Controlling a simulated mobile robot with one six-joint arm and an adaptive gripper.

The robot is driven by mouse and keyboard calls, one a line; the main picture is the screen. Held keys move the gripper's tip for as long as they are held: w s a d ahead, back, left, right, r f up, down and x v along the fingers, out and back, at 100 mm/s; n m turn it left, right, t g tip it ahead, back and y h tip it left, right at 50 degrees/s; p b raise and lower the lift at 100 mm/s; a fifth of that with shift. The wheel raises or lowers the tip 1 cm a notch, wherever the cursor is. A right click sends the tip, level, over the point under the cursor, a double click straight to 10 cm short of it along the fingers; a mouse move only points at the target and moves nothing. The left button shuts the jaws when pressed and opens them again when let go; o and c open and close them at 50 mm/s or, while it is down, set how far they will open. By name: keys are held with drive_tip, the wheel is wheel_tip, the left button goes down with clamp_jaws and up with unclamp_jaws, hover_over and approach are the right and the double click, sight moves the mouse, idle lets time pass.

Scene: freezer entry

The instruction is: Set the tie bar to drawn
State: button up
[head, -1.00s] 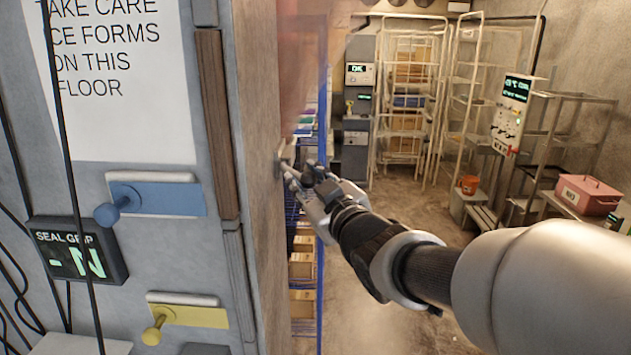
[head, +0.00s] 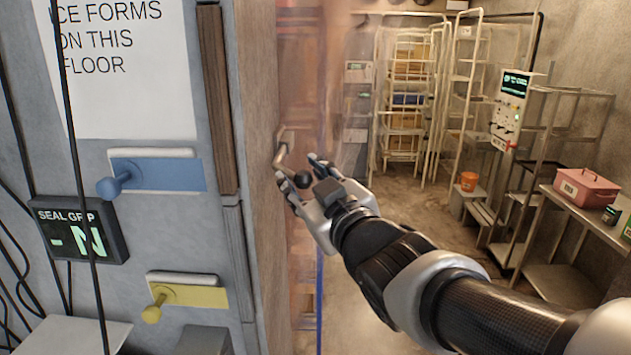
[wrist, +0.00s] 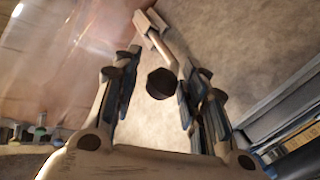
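The tie bar (head: 283,148) appears to be the pale metal lever on the door jamb's edge, ending in a dark ball knob (head: 302,182). A pinkish, see-through curtain (head: 345,75) hangs across part of the doorway beside it. My gripper (head: 304,170) is open at the lever's end, with the knob between its fingers. In the wrist view the lever (wrist: 164,45) reaches in from the top and the knob (wrist: 161,83) sits between the spread fingers (wrist: 156,92), with gaps visible on both sides. I cannot tell its depth relative to the fingertips.
Left of the jamb (head: 258,120) is a grey panel with a blue latch (head: 160,174), a yellow latch (head: 190,293) and a display (head: 80,230). Wire racks (head: 410,90) stand behind. A pink box (head: 585,188) sits on a right-hand shelf. Floor between is open.

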drive_tip(key=shift+o, duration=0.2)
drive_tip(key=shift+a+f, duration=0.1)
drive_tip(key=shift+a, duration=0.05)
drive_tip(key=v, duration=1.2)
drive_tip(key=s+d+f+m+g+h+b, duration=0.1)
drive_tip(key=s+d+f+m+g+h, duration=0.1)
drive_tip(key=d+f+m+h, duration=0.35)
drive_tip(key=s+d+f+m+g+h+b, duration=0.1)
drive_tip(key=s+d+f+m+g+h, duration=0.15)
drive_tip(key=d+f, duration=0.55)
drive_tip(key=s+a+f+m+g, duration=0.1)
drive_tip(key=s+a+f+g, duration=0.1)
drive_tip(key=s+f+g, duration=0.5)
drive_tip(key=s+f, duration=0.3)
drive_tip(key=s, duration=0.2)
